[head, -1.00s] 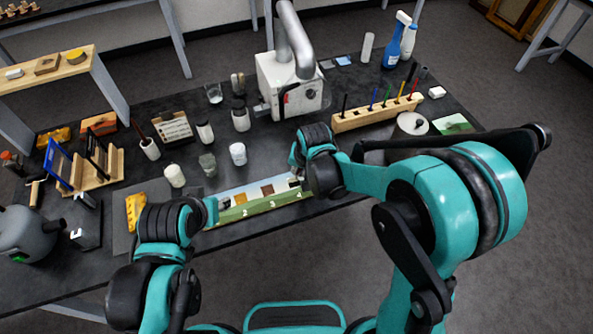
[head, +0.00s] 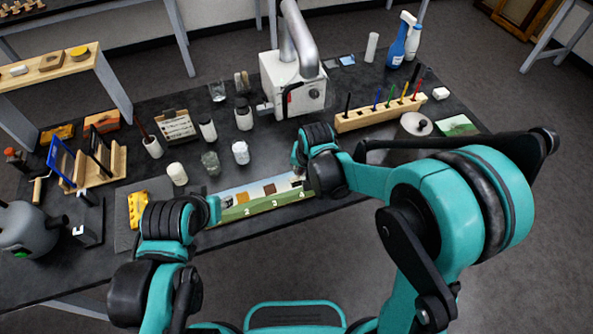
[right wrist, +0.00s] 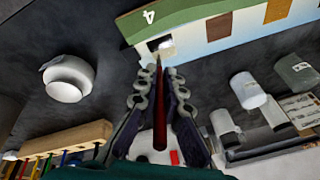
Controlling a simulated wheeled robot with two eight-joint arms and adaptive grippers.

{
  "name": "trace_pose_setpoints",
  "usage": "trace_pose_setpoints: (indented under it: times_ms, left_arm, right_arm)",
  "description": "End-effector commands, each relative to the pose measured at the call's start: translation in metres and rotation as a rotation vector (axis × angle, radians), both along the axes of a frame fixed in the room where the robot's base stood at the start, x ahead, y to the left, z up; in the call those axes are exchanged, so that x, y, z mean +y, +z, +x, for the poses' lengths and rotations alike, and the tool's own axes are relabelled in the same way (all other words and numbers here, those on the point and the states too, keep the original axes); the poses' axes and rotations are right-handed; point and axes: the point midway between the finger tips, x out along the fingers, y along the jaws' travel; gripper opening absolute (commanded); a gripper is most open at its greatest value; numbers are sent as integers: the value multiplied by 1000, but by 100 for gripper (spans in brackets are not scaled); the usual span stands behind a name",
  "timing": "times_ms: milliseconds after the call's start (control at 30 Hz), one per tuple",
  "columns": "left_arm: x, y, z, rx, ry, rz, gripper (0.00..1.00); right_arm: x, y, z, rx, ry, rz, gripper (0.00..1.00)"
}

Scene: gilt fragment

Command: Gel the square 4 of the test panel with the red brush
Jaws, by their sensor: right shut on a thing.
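The test panel (head: 262,203) lies near the front edge of the dark table, with a green numbered strip and a row of coloured squares. In the right wrist view its number 4 (right wrist: 150,17) sits beside a dark square (right wrist: 155,44). My right gripper (right wrist: 158,82) is shut on the red brush (right wrist: 160,115), whose tip points at square 4. A pale patch shows at the tip; I cannot tell whether it is bristle or gel, or whether the tip touches. In the head view my right gripper (head: 298,172) is mostly hidden behind its wrist. My left gripper's fingers are hidden by its arm.
A wooden brush rack (head: 380,114) stands right of the white machine (head: 292,84). A lidded round dish (head: 416,124) sits in front of it. Several jars, including a white one (head: 241,152), stand behind the panel. A yellow piece (head: 138,208) lies left of it.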

Motion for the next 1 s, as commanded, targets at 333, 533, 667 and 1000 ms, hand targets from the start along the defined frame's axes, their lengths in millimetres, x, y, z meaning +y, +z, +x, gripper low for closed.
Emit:
trace_pose_setpoints:
  times_ms: [333,533,667,1000]
  left_arm:
    - [0,-1,0,0,0,0,40]
    - [0,-3,0,0,0,0,40]
    - [0,-3,0,0,0,0,40]
    - [0,-4,0,0,0,0,40]
  right_arm:
    - [4,0,-1,0,3,-1,0]
    - [16,-1,-5,0,3,-1,0]
    - [21,-1,-7,-1,2,-1,0]
    - [10,-1,-3,0,-2,0,0]
